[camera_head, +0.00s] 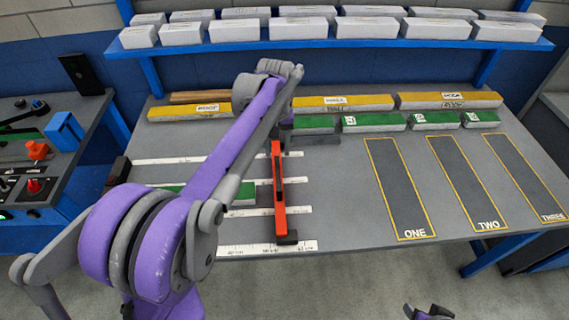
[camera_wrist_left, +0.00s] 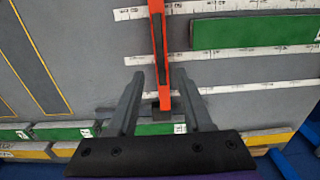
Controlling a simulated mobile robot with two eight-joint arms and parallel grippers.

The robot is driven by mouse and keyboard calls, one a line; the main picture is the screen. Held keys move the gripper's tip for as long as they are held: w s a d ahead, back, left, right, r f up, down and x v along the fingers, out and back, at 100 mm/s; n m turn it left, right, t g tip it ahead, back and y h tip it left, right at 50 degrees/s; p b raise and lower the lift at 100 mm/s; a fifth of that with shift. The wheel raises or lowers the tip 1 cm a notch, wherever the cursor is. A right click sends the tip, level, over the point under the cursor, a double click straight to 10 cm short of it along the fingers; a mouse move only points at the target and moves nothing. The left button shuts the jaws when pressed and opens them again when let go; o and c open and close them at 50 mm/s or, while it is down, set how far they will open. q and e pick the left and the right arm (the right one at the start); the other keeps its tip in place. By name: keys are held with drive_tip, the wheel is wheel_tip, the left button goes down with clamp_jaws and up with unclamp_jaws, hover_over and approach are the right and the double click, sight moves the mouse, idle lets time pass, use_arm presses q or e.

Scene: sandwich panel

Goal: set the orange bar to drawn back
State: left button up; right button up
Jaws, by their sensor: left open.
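The orange bar (camera_head: 278,190) runs from front to back across several white scale strips on the grey table, near their right ends. A dark block sits at its near end. In the left wrist view the bar (camera_wrist_left: 158,40) comes down between the fingers of my left gripper (camera_wrist_left: 158,72), which is open. The far end of the bar lies between the fingers in that picture. I cannot tell whether they touch it. In the head view my forearm hides most of this gripper. At the bottom edge only a small part of my right arm shows.
A green panel (camera_head: 242,194) lies among the scale strips, left of the bar. Green blocks (camera_head: 372,122) and yellow blocks (camera_head: 343,103) line the back of the table. Yellow-outlined areas ONE, TWO and THREE (camera_head: 525,178) at the right are empty. A blue shelf (camera_head: 330,44) holds white boxes.

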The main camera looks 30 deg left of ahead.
sight(278, 173)
use_arm(q)
wheel_tip(278, 173, down, 9)
drive_tip(key=shift+f, duration=0.2)
drive_tip(key=shift+c, duration=0.2)
clamp_jaws()
idle(1.4)
